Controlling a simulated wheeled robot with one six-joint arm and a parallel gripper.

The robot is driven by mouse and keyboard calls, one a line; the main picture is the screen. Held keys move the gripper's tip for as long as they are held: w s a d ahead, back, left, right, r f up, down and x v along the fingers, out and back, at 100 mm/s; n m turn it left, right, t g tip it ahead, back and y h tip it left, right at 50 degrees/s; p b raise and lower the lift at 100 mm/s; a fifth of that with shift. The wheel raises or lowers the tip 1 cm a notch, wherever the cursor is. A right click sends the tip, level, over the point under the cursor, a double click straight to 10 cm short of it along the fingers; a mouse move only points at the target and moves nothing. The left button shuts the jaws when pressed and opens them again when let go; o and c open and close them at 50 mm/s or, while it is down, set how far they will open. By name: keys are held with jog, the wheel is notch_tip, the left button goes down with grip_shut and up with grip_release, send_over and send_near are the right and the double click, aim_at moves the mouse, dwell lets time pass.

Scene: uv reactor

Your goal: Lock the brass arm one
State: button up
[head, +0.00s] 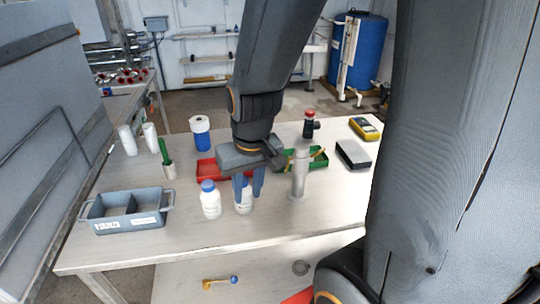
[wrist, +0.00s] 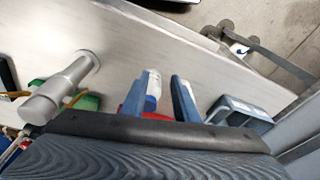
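My gripper (head: 248,186) hangs over the table with its blue fingers pointing down. The wrist view also shows my gripper (wrist: 168,92), its fingers apart with nothing clearly held between them. A white bottle (head: 244,206) stands right at the fingers in the head view, its top hidden by them; I cannot tell if they touch it. Which brass piece is meant is unclear.
A white bottle with a blue cap (head: 210,201) stands left of my gripper. A grey-blue caddy (head: 127,223) is at the table's left front. A red tray (head: 207,170) and a green tray (head: 320,160) lie behind. The front right tabletop is clear.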

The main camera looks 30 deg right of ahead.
jog(key=w+a+r+m+t+p, duration=0.15)
jog(key=w+r+m+t, duration=0.3)
jog(key=w, duration=0.85)
jog(key=w+d+r+m+h, duration=0.3)
jog(key=w+d+m+h, duration=0.4)
jog(key=w+d+m, duration=0.25)
jog(key=m+g+h, duration=0.2)
jog(key=m+g, duration=0.5)
jog(key=g, duration=0.3)
send_near(287, 167)
jog(key=f, duration=0.1)
jog(key=p+x, duration=0.1)
jog(key=x, duration=0.6)
jog(key=shift+w+f, duration=0.25)
jog(key=shift+f, duration=0.05)
jog(key=shift+c, duration=0.2)
